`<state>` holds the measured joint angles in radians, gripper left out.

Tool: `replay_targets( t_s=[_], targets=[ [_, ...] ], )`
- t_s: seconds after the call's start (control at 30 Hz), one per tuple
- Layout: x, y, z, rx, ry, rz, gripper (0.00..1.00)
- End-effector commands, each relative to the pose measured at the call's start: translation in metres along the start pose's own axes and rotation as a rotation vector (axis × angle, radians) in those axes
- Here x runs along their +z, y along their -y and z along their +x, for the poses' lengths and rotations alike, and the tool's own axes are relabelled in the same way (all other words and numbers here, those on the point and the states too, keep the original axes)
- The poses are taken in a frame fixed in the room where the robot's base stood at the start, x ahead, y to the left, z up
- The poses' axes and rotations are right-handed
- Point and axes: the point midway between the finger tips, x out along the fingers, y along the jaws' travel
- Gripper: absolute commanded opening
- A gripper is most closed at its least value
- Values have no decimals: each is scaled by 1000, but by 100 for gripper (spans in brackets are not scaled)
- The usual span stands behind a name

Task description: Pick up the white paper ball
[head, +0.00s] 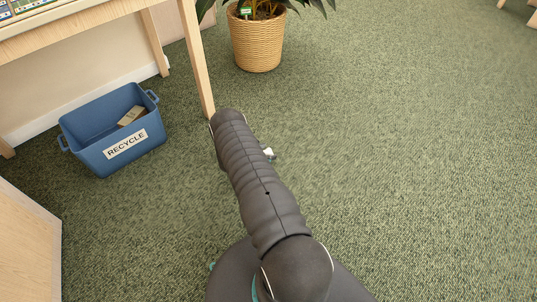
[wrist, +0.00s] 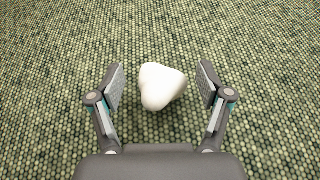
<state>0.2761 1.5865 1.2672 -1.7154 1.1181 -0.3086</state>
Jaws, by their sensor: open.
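The white paper ball (wrist: 161,87) lies on the green carpet in the wrist view. It is a smooth, rounded, lumpy white shape. My gripper (wrist: 162,82) is open, with one finger to the left of the ball and one to the right. There is a visible gap between the ball and each finger, and neither appears to touch it. In the head view, my arm covers most of that spot. A small white bit (head: 268,152) shows at the right edge of my arm; I cannot tell whether it is the ball or part of my gripper.
A blue recycle bin (head: 115,130) with a brown item in it stands on the carpet at left. A wooden table (head: 95,17) with a leg (head: 197,60) is above and behind it. A potted plant (head: 257,40) stands at the back. A wooden cabinet (head: 25,245) is at lower left. Carpet at right is clear.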

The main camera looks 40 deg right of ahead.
Motion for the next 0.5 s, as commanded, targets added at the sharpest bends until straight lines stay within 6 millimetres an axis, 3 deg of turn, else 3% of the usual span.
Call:
replay_targets(
  t_s=[0.2,0.43,0.5],
  targets=[
    [0,2,28,-1,0,0,78],
    [0,2,29,1,0,-1,78],
    [0,2,29,0,0,-1,60]
  ],
)
